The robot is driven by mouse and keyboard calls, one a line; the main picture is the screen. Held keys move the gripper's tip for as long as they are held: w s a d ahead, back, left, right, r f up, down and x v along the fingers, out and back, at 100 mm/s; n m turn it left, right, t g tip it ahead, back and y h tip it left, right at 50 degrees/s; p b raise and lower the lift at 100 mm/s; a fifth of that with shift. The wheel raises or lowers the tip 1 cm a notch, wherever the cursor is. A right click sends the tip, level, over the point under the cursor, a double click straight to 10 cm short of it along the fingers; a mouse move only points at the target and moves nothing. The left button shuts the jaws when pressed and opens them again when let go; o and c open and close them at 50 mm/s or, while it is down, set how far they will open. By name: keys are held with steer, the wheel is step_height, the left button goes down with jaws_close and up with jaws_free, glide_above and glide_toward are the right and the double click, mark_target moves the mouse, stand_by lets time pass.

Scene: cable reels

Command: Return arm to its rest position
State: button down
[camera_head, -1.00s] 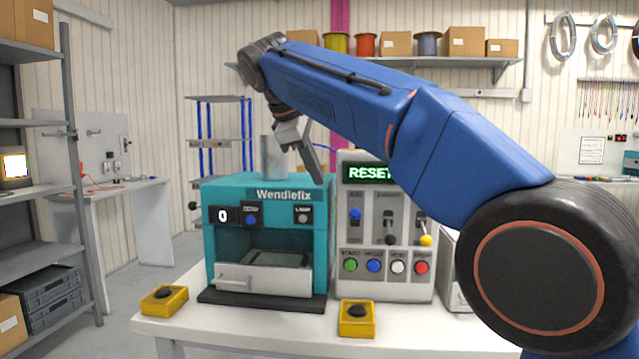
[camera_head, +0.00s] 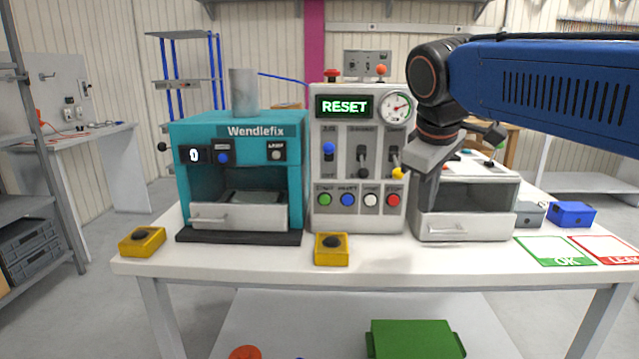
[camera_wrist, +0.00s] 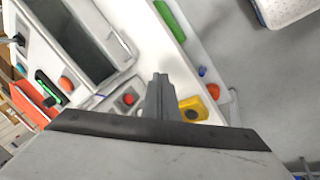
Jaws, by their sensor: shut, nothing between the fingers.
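My blue arm reaches in from the right in the head view and bends down at the wrist. My gripper (camera_head: 414,205) points downward, in front of the gap between the grey control panel (camera_head: 321,215) and the grey drawer unit (camera_head: 465,226). It is shut and holds nothing. In the wrist view the closed fingers (camera_wrist: 160,80) stand out over the bench, with a yellow button box (camera_wrist: 193,108) seen beside them. Whether the fingers touch anything cannot be told.
The teal Wendlefix machine (camera_head: 238,131) stands left of the panel, which reads RESET. Yellow button boxes (camera_head: 142,241) (camera_head: 332,249) sit along the front of the white bench (camera_head: 400,258). A blue box (camera_head: 571,214) and OK and LEAK mats lie at right. A green crate (camera_head: 415,340) is below.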

steer(key=s+d+f+m, duration=0.4)
steer(key=s+f, duration=0.5)
steer(key=f, duration=0.3)
steer(key=s+d+f+m+y, duration=0.1)
steer(key=s+d+f+m, duration=0.3)
steer(key=s+f, duration=0.6)
steer(key=shift+s+d+f, duration=0.15)
steer(key=shift+f, duration=0.8)
